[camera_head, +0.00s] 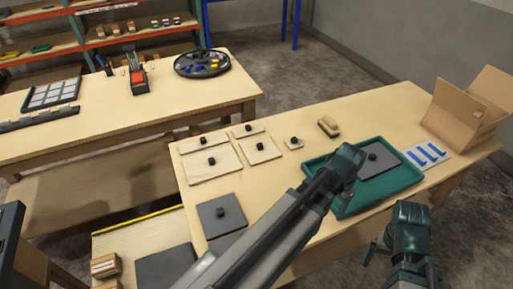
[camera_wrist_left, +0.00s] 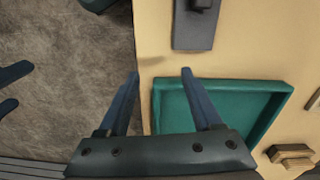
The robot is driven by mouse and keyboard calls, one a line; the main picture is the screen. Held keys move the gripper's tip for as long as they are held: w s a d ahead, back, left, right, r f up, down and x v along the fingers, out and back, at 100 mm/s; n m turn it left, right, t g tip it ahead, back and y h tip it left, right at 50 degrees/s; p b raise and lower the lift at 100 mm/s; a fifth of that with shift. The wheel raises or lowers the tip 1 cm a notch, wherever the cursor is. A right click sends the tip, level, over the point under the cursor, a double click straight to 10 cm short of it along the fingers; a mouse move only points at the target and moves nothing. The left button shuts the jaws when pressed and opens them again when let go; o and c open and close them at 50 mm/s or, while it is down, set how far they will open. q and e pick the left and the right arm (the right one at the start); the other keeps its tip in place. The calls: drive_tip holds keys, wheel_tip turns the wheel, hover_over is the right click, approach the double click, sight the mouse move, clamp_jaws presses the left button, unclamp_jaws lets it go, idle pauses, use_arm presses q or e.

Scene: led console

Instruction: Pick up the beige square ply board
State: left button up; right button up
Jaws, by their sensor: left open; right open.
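Several beige ply boards with black knobs lie at the left of the near table. A large squarish one (camera_head: 205,173) is at front left, and a medium square one (camera_head: 266,156) is right of it. A small beige plate (camera_head: 290,147) lies further right. I cannot tell which is the task's board. My left gripper (camera_wrist_left: 160,74) is open and empty, above the table's front edge by the green tray (camera_wrist_left: 215,93); its fingers are mostly hidden in the head view. My right gripper (camera_head: 374,250) is open and empty, off the table's front edge.
The green tray (camera_head: 402,186) holds a grey board (camera_head: 385,168). Another grey board (camera_head: 212,226) lies at the table's front left. A wooden block (camera_head: 328,126) is behind the tray. A cardboard box (camera_head: 455,115) and a plate with blue bars (camera_head: 425,165) are at right.

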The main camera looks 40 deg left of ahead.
use_arm(q)
drive_tip(key=w+a+r+h+p, duration=0.1)
drive_tip(key=w+a+r, duration=0.1)
drive_tip(key=w+a, duration=0.5)
drive_tip(key=m+t+h+p, duration=0.1)
drive_tip(key=t+p, duration=0.3)
approach(259, 144)
drive_tip(key=b+x, duration=0.9)
drive_tip(key=b, duration=0.3)
drive_tip(key=shift+d+f+b, duration=0.1)
drive_tip(key=shift+b, duration=0.3)
clamp_jaws()
